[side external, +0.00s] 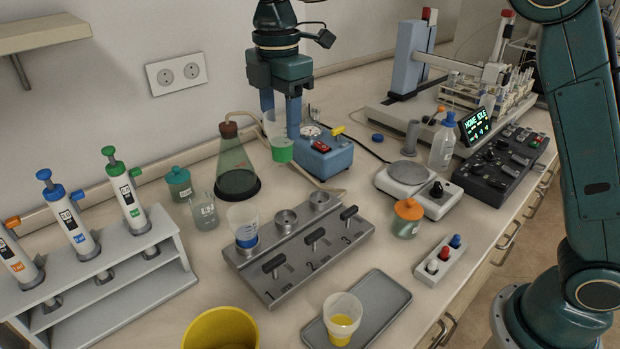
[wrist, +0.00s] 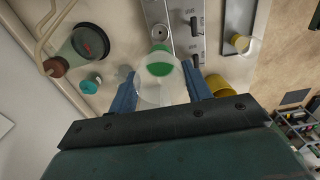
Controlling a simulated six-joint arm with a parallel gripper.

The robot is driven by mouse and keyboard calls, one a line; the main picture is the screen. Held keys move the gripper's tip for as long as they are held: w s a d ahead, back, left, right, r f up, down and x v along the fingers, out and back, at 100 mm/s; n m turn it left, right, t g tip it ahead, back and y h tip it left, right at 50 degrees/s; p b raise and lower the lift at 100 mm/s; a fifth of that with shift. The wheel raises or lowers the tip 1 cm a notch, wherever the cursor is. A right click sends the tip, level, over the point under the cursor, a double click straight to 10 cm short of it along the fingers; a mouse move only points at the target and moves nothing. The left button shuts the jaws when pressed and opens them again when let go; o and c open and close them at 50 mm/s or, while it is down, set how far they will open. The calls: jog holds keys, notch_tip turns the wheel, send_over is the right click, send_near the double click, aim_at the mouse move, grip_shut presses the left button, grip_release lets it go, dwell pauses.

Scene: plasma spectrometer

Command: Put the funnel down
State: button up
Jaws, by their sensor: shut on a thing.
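My gripper (side external: 280,122) is shut on a clear funnel with a green lower part (side external: 279,150), held upright in the air behind the grey manifold (side external: 345,240). In the wrist view the green funnel (wrist: 158,72) sits between my blue fingers. The manifold has three ports with black handles, marked 1, 2 and 3. A clear funnel with a blue band (side external: 245,232) stands on port 1. The ports at 2 (side external: 286,219) and 3 (side external: 319,200) look empty. A funnel with a yellow lower part (side external: 342,318) stands on the grey tray (side external: 385,300).
A conical flask (side external: 236,165) with a hose stands left of my gripper, and a blue pump (side external: 326,158) stands behind the manifold. A yellow bucket (side external: 222,330) is at the front. A pipette rack (side external: 120,275) is at left, a hotplate (side external: 415,185) at right.

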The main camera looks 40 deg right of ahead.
aim_at(282, 136)
notch_tip(282, 136, down, 11)
dwell(0.3)
jog(key=shift+f, duration=0.1)
jog(key=shift+f, duration=2.05)
jog(key=shift+f, duration=0.15)
jog(key=o, duration=1.3)
jog(key=shift+c, duration=0.2)
notch_tip(282, 136, up, 12)
jog(key=shift+f, duration=0.1)
jog(key=shift+r, duration=0.25)
